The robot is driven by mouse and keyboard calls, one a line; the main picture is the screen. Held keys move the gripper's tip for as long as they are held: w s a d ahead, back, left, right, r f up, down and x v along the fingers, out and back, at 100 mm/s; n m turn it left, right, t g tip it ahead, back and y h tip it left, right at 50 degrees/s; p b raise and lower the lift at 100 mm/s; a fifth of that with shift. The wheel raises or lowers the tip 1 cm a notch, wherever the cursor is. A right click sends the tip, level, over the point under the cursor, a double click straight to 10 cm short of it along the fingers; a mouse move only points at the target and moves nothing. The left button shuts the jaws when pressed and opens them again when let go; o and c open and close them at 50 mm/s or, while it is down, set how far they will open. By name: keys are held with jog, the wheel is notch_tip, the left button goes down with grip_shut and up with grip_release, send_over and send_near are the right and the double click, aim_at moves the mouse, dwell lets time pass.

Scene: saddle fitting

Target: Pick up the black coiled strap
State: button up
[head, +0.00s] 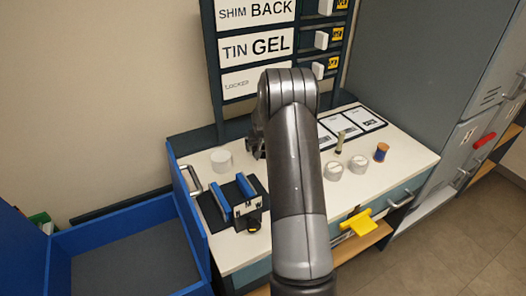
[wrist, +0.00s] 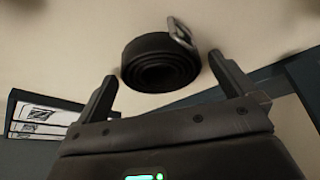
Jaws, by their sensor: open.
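The black coiled strap (wrist: 160,66) lies on the pale bench top in the wrist view, with a metal buckle (wrist: 181,32) at its upper right. My gripper (wrist: 165,72) is open, one finger on each side of the coil's near part. Nothing is held, and whether the fingers touch the strap cannot be told. In the head view my arm covers most of the strap's place; dark shapes at the gripper (head: 256,148) show left of the arm, and I cannot tell strap from gripper there.
The white bench top (head: 385,176) holds a dark stand with blue pads (head: 220,197), a white cup (head: 222,160), white round pieces (head: 334,171), an orange-and-blue spool (head: 381,152) and cards (head: 362,119). A label rack (head: 256,45) rises behind. A blue bin (head: 190,262) stands at left.

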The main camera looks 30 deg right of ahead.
jog(key=shift+f, duration=0.1)
jog(key=c, duration=1)
jog(key=shift+c, duration=0.3)
jog(key=shift+w, duration=0.1)
